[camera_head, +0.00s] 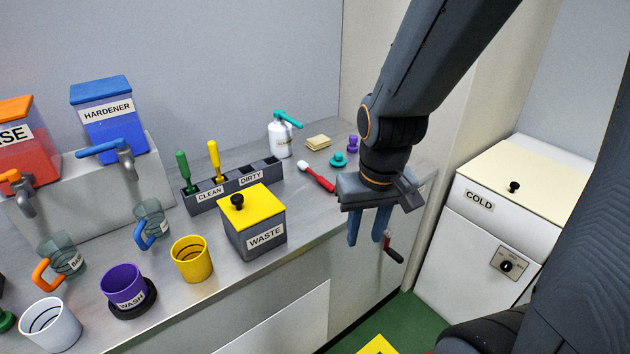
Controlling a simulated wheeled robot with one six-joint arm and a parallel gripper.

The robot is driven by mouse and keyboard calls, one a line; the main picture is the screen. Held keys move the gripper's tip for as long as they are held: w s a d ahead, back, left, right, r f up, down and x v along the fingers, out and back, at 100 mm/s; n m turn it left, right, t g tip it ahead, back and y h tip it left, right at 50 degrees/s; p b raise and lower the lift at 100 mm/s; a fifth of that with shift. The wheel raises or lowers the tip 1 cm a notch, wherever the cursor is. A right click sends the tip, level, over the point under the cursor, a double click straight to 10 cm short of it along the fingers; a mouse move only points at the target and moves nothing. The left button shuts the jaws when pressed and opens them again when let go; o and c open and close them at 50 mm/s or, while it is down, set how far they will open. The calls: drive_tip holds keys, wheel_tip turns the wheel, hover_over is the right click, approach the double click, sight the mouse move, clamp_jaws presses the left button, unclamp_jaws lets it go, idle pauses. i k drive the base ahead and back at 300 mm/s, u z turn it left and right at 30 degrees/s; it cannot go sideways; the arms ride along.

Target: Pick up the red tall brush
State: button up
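The red brush (322,180) lies on the grey counter, its white bristle head toward the back left. Its red handle runs toward the front right, and its near end meets the outline of my gripper, which may hide a little of it. My gripper (367,238) hangs to the right of the brush, blue fingers pointing down near the counter's front edge. The fingers are apart with nothing visible between them. Green and yellow brushes (183,168) (214,160) stand upright in the CLEAN/DIRTY holder (233,193).
A WASTE box (262,238), a white pump bottle (280,140), sponges (318,143) and teal and purple pieces (339,159) (353,143) surround the brush. A red and black handle (393,248) shows beside my fingers. A COLD box (515,200) stands right.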

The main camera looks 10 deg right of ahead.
sight(302, 164)
drive_tip(key=k, duration=1.1)
drive_tip(key=z, duration=0.8)
drive_tip(key=i, duration=2.05)
drive_tip(key=u, duration=0.8)
